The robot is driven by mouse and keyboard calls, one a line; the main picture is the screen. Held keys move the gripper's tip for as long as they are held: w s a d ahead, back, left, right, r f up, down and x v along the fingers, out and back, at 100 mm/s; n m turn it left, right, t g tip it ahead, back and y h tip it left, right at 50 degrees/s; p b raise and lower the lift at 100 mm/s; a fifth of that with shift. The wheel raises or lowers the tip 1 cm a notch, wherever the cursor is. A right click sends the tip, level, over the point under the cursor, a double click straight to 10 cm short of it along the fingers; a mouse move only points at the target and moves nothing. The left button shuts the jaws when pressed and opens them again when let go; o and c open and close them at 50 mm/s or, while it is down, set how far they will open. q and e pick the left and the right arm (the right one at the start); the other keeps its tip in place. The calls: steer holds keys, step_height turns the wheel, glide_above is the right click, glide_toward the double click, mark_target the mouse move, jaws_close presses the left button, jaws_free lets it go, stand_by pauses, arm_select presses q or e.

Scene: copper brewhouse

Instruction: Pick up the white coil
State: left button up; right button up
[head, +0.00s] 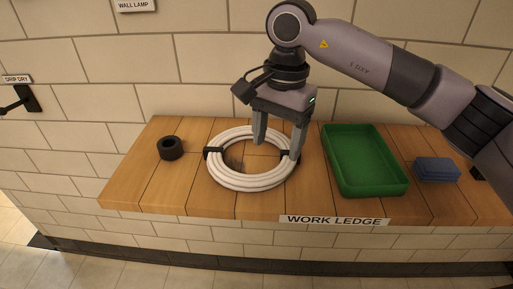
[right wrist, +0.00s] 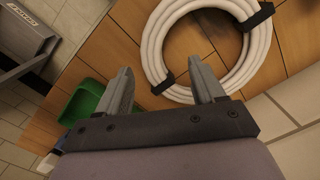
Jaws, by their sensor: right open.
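The white coil (head: 252,184) is a ring of several hose turns, bound with black straps, lying flat on the wooden work ledge (head: 135,190). It also shows in the right wrist view (right wrist: 152,45). My right gripper (head: 277,150) points down at the coil's right side, open and empty. In the right wrist view its two fingers (right wrist: 160,72) appear on either side of one stretch of the ring, near a black strap. I cannot tell how far the tips are above it. My left gripper is not in view.
A green tray (head: 325,158) stands just right of the coil and also shows in the right wrist view (right wrist: 84,100). A blue block (head: 436,169) lies farther right. A black ring (head: 171,148) sits at left. A tiled wall (head: 200,60) rises behind the ledge.

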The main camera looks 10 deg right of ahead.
mark_target(284, 164)
steer(key=shift+w+d+r+h, duration=0.2)
steer(key=shift+w+d, duration=0.1)
steer(key=shift+d, duration=0.15)
steer(key=shift+w+d+r+h, duration=0.2)
steer(key=shift+w+d, duration=0.05)
steer(key=shift+d, duration=0.2)
steer(key=f, duration=0.2)
steer(key=f+p, duration=0.1)
steer(key=f, duration=0.1)
steer(key=s+f, duration=0.1)
steer(key=f, duration=0.1)
steer(key=shift+p, duration=0.3)
steer(key=shift+f, duration=0.45)
steer(key=shift+c, duration=0.3)
steer(key=shift+w, duration=0.1)
jaws_close()
steer(key=shift+r, duration=0.15)
